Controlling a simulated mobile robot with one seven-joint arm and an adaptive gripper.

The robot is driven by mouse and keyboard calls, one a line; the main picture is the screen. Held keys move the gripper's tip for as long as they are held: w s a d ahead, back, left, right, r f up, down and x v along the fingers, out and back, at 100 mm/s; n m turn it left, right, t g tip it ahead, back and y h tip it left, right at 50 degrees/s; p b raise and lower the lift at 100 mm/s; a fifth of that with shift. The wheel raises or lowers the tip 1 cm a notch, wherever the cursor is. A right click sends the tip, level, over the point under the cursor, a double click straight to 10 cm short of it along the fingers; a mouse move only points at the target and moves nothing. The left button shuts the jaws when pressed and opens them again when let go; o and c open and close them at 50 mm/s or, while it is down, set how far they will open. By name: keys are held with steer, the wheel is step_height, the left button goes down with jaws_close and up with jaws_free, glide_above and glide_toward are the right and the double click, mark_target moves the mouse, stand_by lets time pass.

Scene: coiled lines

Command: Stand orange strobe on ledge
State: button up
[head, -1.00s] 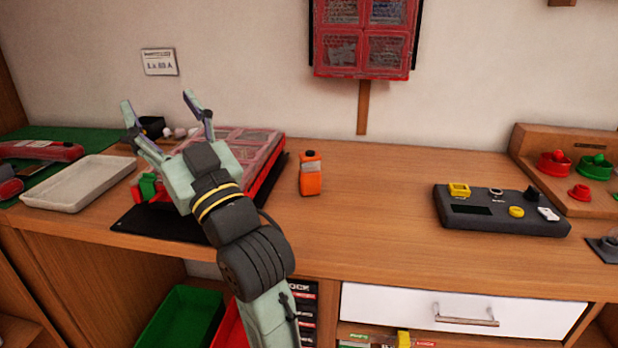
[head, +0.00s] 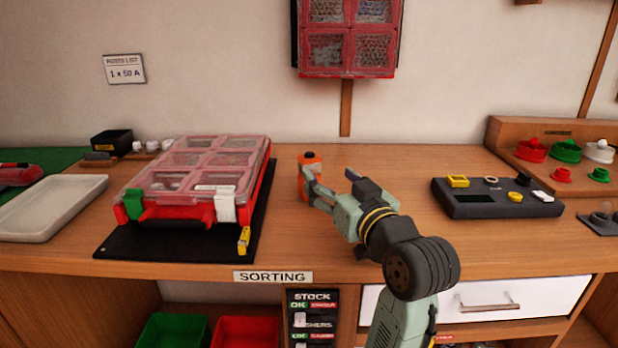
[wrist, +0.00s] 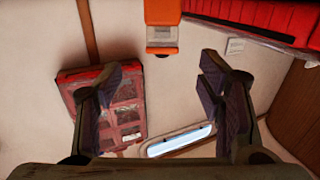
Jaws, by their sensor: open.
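The orange strobe (head: 311,160) stands upright on the wooden worktop, right of the red parts case. One finger of my gripper (head: 331,178) partly covers it in the head view. My gripper is open and empty, on the near side of the strobe. In the wrist view the strobe (wrist: 163,38) shows at the top edge, cut off, beyond the gap between the spread fingers of my gripper (wrist: 163,84). It is not between the fingertips there. I cannot tell for sure which surface is the ledge; a raised wooden stand (head: 500,139) is at the back right.
The red parts case (head: 150,212) lies on a black mat (head: 115,246) at the left, with a pale tray (head: 92,186) beside it. A dark control box (head: 545,211) is at the right. Red and green round pieces sit on the wooden stand. Bare worktop lies behind the gripper.

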mark_target(313, 161)
steer(key=p+x, duration=0.1)
steer(key=x, duration=0.7)
steer(key=shift+a+r+p, duration=0.1)
steer(key=shift+a+p, duration=0.1)
steer(key=shift+p, duration=0.2)
steer(key=c, duration=1.4)
steer(key=shift+c, duration=0.2)
